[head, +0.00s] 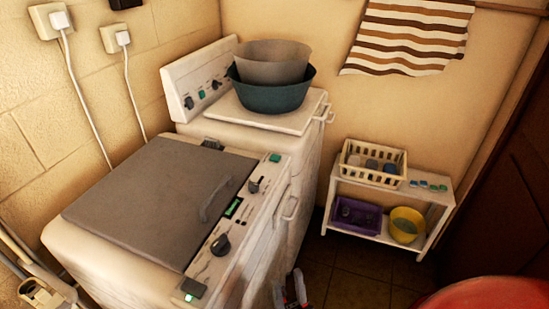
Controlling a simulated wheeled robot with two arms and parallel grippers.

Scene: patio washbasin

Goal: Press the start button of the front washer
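The front washer (90,237) is a white top-loader with a closed grey lid (160,200). Its control strip runs along the right side of the top. On the strip are a green square button (275,158) at the far end, a small knob (254,186), a lit green display (233,207) and a large dark knob (221,244). At the near end are a dark grey piece (194,287) and a glowing green light (189,297). I cannot read any label. My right gripper (292,286) is low at the bottom edge, right of the washer, apart from the strip. My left gripper is out of view.
A second washer (227,128) stands behind, with grey and teal basins (272,92) on top. A red round object (490,296) is at the bottom right. Tiled floor (355,285) lies between.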

